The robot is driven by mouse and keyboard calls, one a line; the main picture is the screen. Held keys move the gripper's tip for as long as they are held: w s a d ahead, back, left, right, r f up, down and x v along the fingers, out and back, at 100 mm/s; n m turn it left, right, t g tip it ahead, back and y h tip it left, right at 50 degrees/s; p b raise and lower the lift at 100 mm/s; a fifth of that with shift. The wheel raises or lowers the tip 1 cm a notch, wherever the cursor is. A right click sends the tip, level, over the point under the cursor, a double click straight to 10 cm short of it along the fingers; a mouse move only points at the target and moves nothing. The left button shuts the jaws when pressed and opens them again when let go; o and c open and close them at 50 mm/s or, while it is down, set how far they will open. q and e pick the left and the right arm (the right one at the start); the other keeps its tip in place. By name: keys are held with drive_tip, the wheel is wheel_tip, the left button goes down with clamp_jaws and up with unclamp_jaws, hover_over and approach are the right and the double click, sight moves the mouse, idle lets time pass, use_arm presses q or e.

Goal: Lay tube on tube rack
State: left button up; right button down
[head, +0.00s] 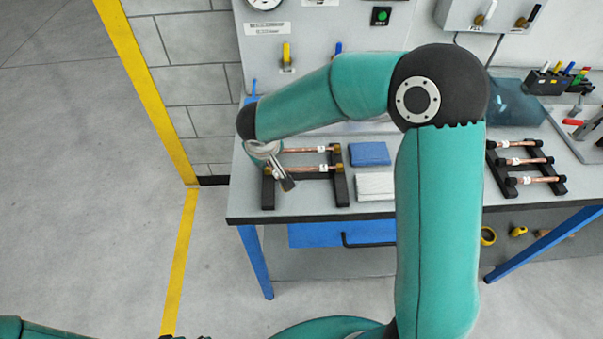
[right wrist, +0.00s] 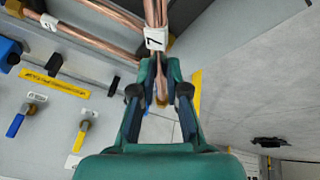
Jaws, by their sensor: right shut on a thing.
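My right gripper (head: 287,183) is over the left side of the black tube rack (head: 339,178) on the bench. In the right wrist view its fingers (right wrist: 160,88) are shut on a copper tube (right wrist: 162,66) with a white tag marked 7. In the head view, a copper tube (head: 318,168) shows just right of the gripper on the rack's near side, its left part hidden. Another copper tube (head: 300,150) lies across the rack behind it. I cannot tell whether the held tube touches the rack. My left gripper is not clearly in view.
A second black rack (head: 494,170) with three copper tubes stands at the right. A blue block (head: 370,153) and a white block (head: 375,186) lie beside the left rack. The valve panel (head: 300,60) rises behind the bench. My right arm hides the bench's middle.

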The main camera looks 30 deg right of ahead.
drive_tip(key=s+d+r+n+y+b, duration=0.2)
drive_tip(key=s+d+r+n+b, duration=0.1)
drive_tip(key=s+r+n+b, duration=0.25)
drive_tip(key=s+d+r+n+y+b, duration=0.2)
drive_tip(key=s+r+n+y+b, duration=0.15)
drive_tip(key=r+n, duration=0.4)
drive_tip(key=shift+m+h, duration=0.35)
drive_tip(key=shift+m, duration=0.25)
drive_tip(key=f, duration=1.7)
drive_tip(key=shift+s+d+f+b, duration=0.2)
drive_tip(key=shift+f+b, duration=0.15)
drive_tip(key=c, duration=1.2)
unclamp_jaws()
drive_tip(key=shift+r, duration=0.1)
drive_tip(key=v, duration=1.2)
drive_tip(key=shift+b, duration=0.3)
drive_tip(key=shift+s, duration=0.1)
